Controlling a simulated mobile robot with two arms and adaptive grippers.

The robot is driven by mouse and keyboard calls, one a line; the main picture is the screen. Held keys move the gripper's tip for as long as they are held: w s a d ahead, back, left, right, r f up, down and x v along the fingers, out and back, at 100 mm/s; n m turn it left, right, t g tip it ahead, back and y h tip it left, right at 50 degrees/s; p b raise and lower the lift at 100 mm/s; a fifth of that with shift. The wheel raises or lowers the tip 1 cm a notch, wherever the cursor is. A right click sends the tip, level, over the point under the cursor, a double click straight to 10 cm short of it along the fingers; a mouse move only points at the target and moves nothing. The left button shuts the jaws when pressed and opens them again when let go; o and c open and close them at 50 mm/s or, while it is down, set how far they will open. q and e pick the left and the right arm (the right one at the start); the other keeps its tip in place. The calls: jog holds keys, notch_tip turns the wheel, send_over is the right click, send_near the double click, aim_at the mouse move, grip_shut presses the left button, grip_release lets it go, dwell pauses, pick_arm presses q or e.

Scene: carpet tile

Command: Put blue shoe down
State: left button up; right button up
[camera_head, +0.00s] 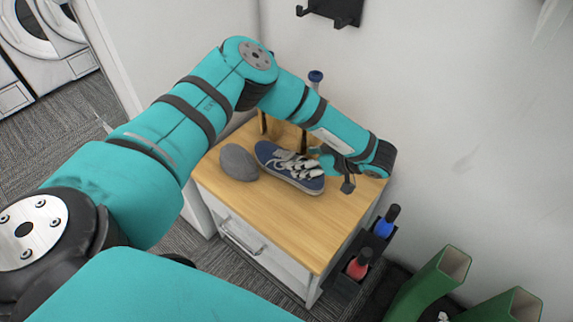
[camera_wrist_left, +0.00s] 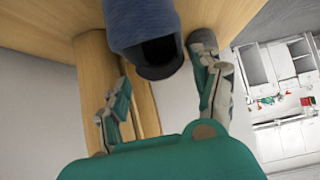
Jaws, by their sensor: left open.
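The blue shoe (camera_head: 268,152), with light laces and a pale sole edge, lies sole down on the wooden top of a cabinet (camera_head: 290,228). My left arm reaches over the cabinet and bends down behind the shoe. My left gripper (camera_head: 328,165) is low beside the shoe, partly hidden by its own wrist. In the left wrist view the blue shoe (camera_wrist_left: 140,22) shows at the top, with a dark part facing the camera. The open fingers of my left gripper (camera_wrist_left: 160,88) stand apart below and beside it. Whether a finger touches the shoe is unclear. My right gripper is not in view.
A grey rounded object (camera_head: 239,163) lies just left of the shoe. A blue-topped item (camera_head: 316,77) stands behind my arm. A side rack holds a blue bottle (camera_head: 386,222) and a red one (camera_head: 358,265). The cabinet top's front is clear. A wall is behind.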

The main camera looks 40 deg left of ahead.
aim_at(292, 157)
pick_arm(q)
jog(key=shift+a+f, duration=0.35)
jog(key=shift+a, duration=0.1)
jog(key=b+x, duration=0.1)
jog(key=x, duration=0.3)
jog(key=shift+s+a+r, duration=0.1)
jog(key=shift+a, duration=0.2)
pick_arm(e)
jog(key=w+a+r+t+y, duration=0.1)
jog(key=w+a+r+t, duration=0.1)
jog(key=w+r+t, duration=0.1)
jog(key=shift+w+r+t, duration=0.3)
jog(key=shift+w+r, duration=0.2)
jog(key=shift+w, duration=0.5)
pick_arm(q)
jog(key=shift+c, duration=0.5)
jog(key=c, duration=1.1)
jog(key=shift+c, duration=0.2)
